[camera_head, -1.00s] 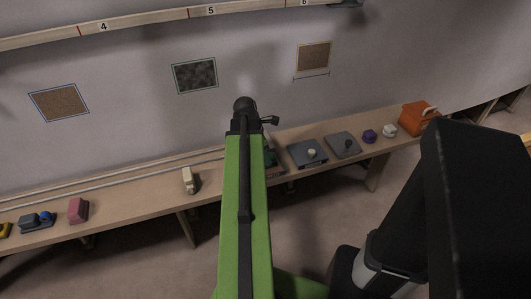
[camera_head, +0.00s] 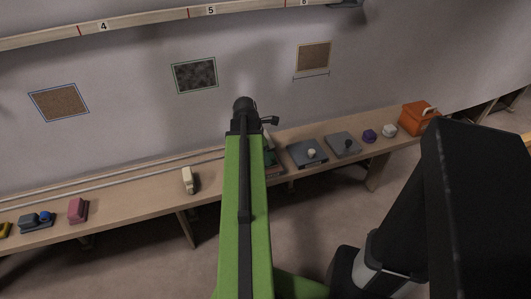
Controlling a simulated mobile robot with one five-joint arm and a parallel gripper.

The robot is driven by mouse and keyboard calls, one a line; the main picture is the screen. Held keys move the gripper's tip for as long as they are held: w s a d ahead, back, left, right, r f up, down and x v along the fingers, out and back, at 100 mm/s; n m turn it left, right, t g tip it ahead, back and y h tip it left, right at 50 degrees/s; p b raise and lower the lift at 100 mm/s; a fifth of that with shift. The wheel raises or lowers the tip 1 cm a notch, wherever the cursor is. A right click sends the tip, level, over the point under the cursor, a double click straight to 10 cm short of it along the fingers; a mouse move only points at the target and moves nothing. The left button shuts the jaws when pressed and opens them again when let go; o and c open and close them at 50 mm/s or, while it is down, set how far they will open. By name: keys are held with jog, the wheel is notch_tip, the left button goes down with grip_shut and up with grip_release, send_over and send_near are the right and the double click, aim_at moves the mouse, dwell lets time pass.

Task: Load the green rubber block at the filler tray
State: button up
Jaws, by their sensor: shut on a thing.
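My green arm reaches up the middle of the picture to a dark joint. My gripper is not visible; the arm may hide it. A dark green thing (camera_head: 272,161) shows in part just right of the arm at the bench. The arm covers the rest, so I cannot tell if it is the green rubber block. Two flat grey trays stand to its right. One tray (camera_head: 298,161) bears a pale lump (camera_head: 311,153); the other tray (camera_head: 334,150) bears a dark lump (camera_head: 348,143). I cannot tell which is the filler tray.
The long wooden bench (camera_head: 135,195) runs along the wall. It bears a pink block (camera_head: 78,210), a cream item (camera_head: 187,178), a purple piece (camera_head: 369,136), a white piece (camera_head: 389,131) and an orange box (camera_head: 413,119). Bare bench lies between the pink and cream items.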

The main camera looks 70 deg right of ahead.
notch_tip(320, 180, up, 7)
jog(key=p, duration=0.7)
dwell(0.3)
